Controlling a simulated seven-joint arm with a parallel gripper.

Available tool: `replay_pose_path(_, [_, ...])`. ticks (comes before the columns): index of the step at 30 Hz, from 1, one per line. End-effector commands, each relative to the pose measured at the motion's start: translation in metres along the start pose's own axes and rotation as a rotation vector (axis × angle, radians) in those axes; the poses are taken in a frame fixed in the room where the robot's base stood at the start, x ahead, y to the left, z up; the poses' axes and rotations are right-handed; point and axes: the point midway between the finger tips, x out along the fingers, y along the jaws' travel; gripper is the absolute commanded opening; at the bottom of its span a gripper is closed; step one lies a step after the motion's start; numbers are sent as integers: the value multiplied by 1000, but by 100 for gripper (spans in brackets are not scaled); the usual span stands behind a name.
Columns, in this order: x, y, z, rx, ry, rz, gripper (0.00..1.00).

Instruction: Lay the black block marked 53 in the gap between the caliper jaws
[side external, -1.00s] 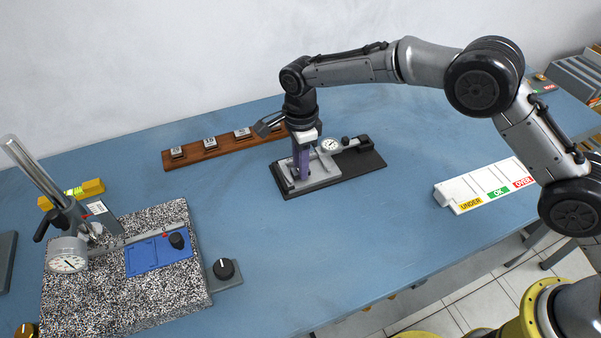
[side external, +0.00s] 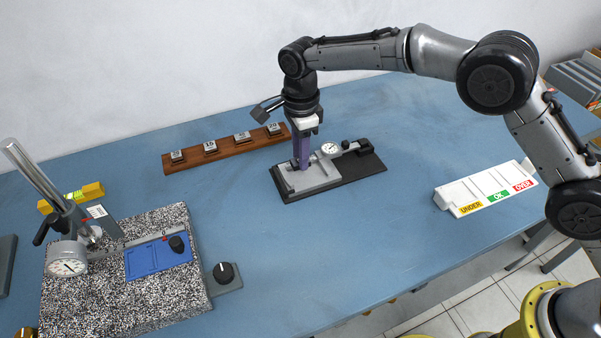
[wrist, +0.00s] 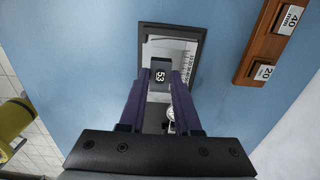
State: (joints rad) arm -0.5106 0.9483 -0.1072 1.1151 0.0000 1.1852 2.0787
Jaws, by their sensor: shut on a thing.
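The black block marked 53 (wrist: 160,75) shows between my purple fingertips in the wrist view. My gripper (side external: 302,164) is shut on it, pointing down over the caliper. In the side view the block cannot be made out behind the fingers. The caliper (side external: 318,178) has a grey metal bed on a black base, with a white dial (side external: 330,148). It also shows beneath the fingers in the wrist view (wrist: 152,48). The fingers and block cover part of the bed, so I cannot tell whether the block touches it or lies between the jaws.
A wooden rack (side external: 228,147) with several marked blocks stands behind the caliper at left. A white tray labelled UNDER, OK and OVER (side external: 484,190) lies to the right. A speckled plate (side external: 90,295) with a dial stand is at front left.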

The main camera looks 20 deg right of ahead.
Motion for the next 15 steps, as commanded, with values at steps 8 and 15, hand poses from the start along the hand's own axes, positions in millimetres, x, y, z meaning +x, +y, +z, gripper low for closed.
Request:
replay_pose_path(8, [0, 0, 0, -277, 0, 0, 0])
replay_pose_path(15, [0, 1, -2, -711, 1, 3, 0])
